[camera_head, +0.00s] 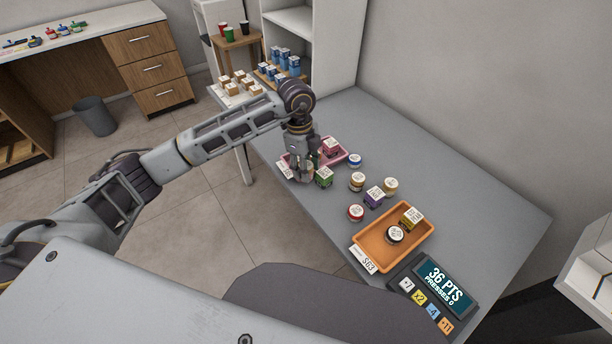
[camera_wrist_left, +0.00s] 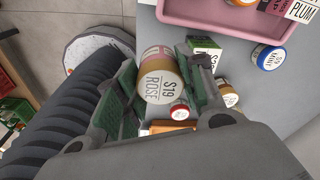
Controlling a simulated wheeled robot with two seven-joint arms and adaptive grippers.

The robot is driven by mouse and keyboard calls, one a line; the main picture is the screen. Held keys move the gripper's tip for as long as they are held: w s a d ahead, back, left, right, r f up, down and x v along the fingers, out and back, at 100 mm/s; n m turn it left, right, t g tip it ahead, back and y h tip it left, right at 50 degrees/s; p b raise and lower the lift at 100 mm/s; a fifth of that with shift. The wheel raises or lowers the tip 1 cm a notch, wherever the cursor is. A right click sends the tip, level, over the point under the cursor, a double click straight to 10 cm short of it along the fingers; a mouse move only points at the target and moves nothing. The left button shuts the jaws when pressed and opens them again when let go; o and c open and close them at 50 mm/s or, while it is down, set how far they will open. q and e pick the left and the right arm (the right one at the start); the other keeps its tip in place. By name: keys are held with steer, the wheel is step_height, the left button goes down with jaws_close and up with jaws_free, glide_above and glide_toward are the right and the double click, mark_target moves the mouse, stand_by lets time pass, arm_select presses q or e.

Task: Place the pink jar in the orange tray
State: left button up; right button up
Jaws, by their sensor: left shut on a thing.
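The pink jar (camera_wrist_left: 157,76), with a white lid marked "$19 ROSE", is held between the fingers of my left gripper (camera_wrist_left: 160,92) in the left wrist view. In the head view my left gripper (camera_head: 302,170) points down at the table's far left edge, beside the pink tray, and mostly hides the jar. The orange tray (camera_head: 371,252) is nearer, to the right, with a yellow box (camera_head: 411,216) and a black jar (camera_head: 394,235) in it and a "$63" tag at its front left. My right gripper is in neither view.
A pink tray (camera_wrist_left: 210,18) is near the gripper, with a green box (camera_head: 323,178) in front. Between the trays stand a purple box (camera_head: 374,197), a red jar (camera_head: 355,212) and other jars. A button panel (camera_head: 440,290) is in front of the orange tray. The table's right side is bare.

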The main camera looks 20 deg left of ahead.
arm_select(q)
steer(key=shift+r, duration=1.3)
steer(key=shift+r, duration=0.1)
